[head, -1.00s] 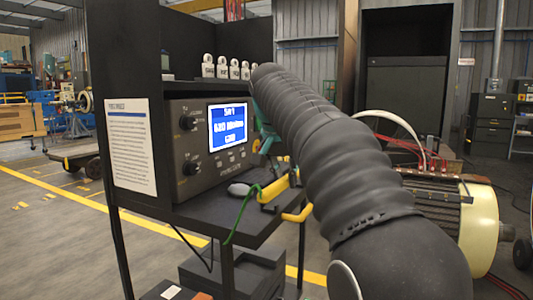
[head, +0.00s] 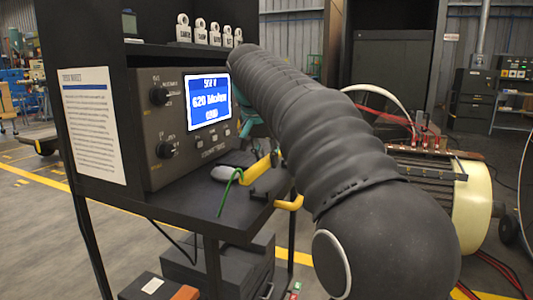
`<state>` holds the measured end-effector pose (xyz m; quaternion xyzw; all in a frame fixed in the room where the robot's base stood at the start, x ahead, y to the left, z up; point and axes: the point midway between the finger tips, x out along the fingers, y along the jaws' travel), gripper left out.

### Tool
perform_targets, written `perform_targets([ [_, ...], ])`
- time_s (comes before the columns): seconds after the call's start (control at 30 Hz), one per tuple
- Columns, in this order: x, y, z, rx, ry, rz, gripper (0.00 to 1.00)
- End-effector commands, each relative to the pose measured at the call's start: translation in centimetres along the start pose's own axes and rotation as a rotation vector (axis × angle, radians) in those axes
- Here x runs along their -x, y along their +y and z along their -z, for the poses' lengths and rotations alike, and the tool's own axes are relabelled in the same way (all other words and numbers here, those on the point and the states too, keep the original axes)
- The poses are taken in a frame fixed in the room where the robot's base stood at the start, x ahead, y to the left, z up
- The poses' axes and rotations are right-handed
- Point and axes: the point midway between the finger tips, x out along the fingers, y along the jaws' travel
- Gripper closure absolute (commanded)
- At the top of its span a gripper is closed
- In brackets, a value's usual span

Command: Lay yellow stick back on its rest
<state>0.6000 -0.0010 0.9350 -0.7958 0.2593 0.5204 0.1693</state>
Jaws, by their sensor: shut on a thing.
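The yellow stick (head: 256,170) is in the head view, slanting just above the front edge of the instrument shelf, with a green lead (head: 229,190) hanging from its lower left end. A small dark bracket (head: 262,193), which looks like the rest, is on the shelf edge just below the stick. I cannot tell whether the stick touches it.
A grey rounded object (head: 227,172) lies beside the stick. A yellow hook (head: 290,203) juts from the shelf edge. A cream-ended motor (head: 472,205) stands to the right.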

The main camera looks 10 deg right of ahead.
Motion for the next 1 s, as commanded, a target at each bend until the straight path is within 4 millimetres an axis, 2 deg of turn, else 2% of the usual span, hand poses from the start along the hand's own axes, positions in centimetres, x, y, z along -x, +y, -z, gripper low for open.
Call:
perform_targets([
  [0.03,-0.7,-0.1,-0.3,0.001,0.001,0.001,1.0],
  [0.6,-3.9,-0.1,-1.7,0.001,0.001,0.001,1.0],
  [1.0,-4.6,-0.1,-2.0,0.001,0.001,0.001,1.0],
])
